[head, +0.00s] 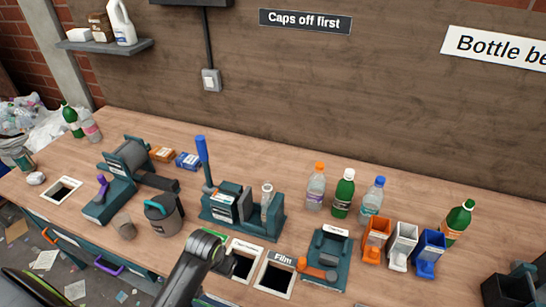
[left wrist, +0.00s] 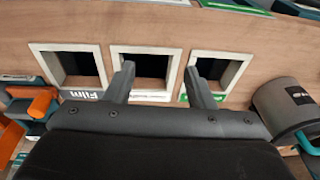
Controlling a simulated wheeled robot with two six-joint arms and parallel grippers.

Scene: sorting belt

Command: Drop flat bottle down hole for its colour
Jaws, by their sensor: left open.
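My left gripper (left wrist: 158,85) is open, with nothing between its two fingers. In the left wrist view it hangs over three square holes in the bench: the Film hole (left wrist: 38,68) on the left, a middle hole (left wrist: 117,52) with a white label, and a hole with a green label (left wrist: 241,58) on the right. All three look dark inside. In the head view my left arm covers part of this row. I cannot pick out a flat bottle for sure; a pale, clear piece (head: 267,196) stands in the teal press with a blue lever (head: 202,160).
Upright bottles (head: 343,192) stand behind the orange, white and blue bins (head: 403,243). A grey lidded pot (head: 163,217) stands left of my arm. A teal fixture with an orange part (head: 327,255) is right of the Film hole. Another framed hole (head: 62,190) is at the far left.

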